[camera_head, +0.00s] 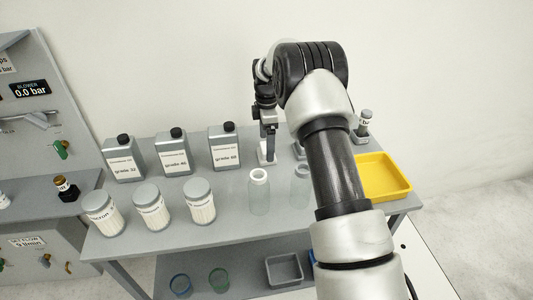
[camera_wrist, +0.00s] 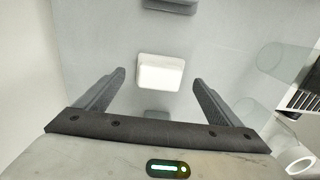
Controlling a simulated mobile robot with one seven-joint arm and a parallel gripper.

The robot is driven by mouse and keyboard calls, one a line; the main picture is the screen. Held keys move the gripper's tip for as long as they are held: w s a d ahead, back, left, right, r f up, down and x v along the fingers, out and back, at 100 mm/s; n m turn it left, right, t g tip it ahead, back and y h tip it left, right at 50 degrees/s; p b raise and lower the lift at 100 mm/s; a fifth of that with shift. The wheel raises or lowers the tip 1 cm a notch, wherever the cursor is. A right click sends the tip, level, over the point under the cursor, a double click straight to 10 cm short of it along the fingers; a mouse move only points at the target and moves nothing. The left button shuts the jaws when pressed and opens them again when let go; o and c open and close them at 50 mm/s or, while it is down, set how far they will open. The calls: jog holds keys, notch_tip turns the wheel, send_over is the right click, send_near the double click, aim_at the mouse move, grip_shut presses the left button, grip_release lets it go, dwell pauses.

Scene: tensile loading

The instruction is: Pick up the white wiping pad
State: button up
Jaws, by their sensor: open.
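The white wiping pad (camera_wrist: 160,72) is a small white block with rounded corners, lying on the grey table. In the wrist view it sits between and just beyond the two open fingers of my gripper (camera_wrist: 159,85), apart from both. In the head view my gripper (camera_head: 268,155) points down over the table, right of the grey bottles. The pad (camera_head: 263,155) shows there only in part, as a pale patch mostly behind the finger. My gripper holds nothing.
Grey bottles (camera_head: 173,152) stand to the left on the table. A yellow tray (camera_head: 381,178) is at the right. Grey blocks (camera_wrist: 171,5) lie near the pad.

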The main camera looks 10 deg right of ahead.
notch_tip(320, 180, down, 3)
jog(key=shift+r, duration=0.15)
jog(key=c, duration=1.1)
jog(key=shift+c, duration=0.3)
jog(key=shift+r, duration=0.15)
notch_tip(320, 180, up, 10)
jog(key=shift+f, duration=0.1)
jog(key=shift+o, duration=1.2)
jog(key=shift+c, duration=0.6)
